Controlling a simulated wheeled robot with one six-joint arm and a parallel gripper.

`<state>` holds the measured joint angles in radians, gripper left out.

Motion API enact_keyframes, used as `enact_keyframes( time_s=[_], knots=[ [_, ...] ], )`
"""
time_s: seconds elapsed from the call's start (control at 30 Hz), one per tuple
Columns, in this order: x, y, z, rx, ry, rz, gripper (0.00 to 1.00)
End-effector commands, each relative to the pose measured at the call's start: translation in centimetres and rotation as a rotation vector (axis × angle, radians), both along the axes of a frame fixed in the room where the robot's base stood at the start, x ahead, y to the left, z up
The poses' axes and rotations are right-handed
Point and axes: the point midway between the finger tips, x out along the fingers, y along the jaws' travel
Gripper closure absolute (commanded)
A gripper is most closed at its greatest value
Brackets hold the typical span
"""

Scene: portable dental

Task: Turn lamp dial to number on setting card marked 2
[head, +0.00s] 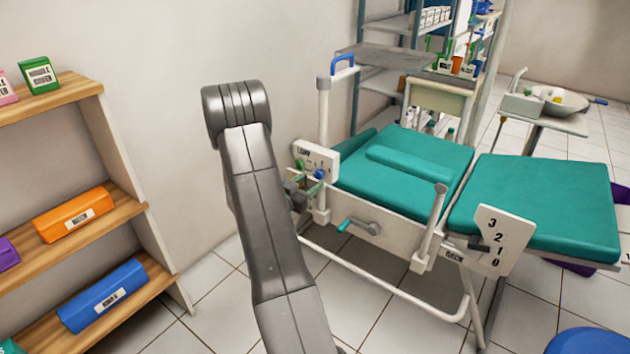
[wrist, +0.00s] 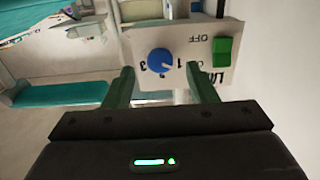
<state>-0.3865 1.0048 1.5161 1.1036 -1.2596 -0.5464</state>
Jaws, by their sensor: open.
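The lamp panel (wrist: 205,48) is a pale plate, upside down in the wrist view, with a round blue lamp dial (wrist: 160,61) and a green switch (wrist: 222,51) marked OFF. Numbers 1 and 3 show beside the dial; a mark between them is hard to read. A pale pointer mark on the dial seems to face toward the 1. My gripper (wrist: 161,72) is open, with its green fingers on either side below the dial, apart from it. In the head view the panel (head: 308,156) is at the chair's left end, partly behind my arm. I cannot identify a setting card marked 2.
The green dental chair (head: 400,180) has a crank (head: 358,226) and a plate numbered 3 to 0 (head: 495,240). A shelf (head: 100,88) with labelled boxes stands left. A blue-handled post (head: 324,110) rises by the panel. A basin (head: 560,100) is far right.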

Motion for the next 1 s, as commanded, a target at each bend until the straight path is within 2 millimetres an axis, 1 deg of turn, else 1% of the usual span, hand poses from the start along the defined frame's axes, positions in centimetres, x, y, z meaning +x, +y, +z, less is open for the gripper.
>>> enact_keyframes(
  time_s=[0.03,0.1,0.23,0.4,0.6,0.63,0.83,0.87,1.0],
  knots=[
    [0.7,-0.6,-0.1,0.001,-0.002,-0.002,0.48],
    [1.6,-1.2,-0.1,0.001,-0.002,-0.002,0.48],
    [2.6,-1.9,-0.1,0.0,0.0,0.0,0.48],
    [3.1,-2.3,0.0,0.0,0.0,0.001,0.48],
    [3.2,-2.3,0.0,0.0,0.0,0.001,0.48],
    [3.1,-2.3,0.0,0.0,0.0,0.001,0.5],
    [3.1,-2.3,0.0,0.0,0.0,0.001,0.9],
    [3.1,-2.3,0.0,0.0,0.0,0.001,0.92],
    [3.1,-2.3,0.0,0.003,-0.002,0.001,0.92]
  ],
)
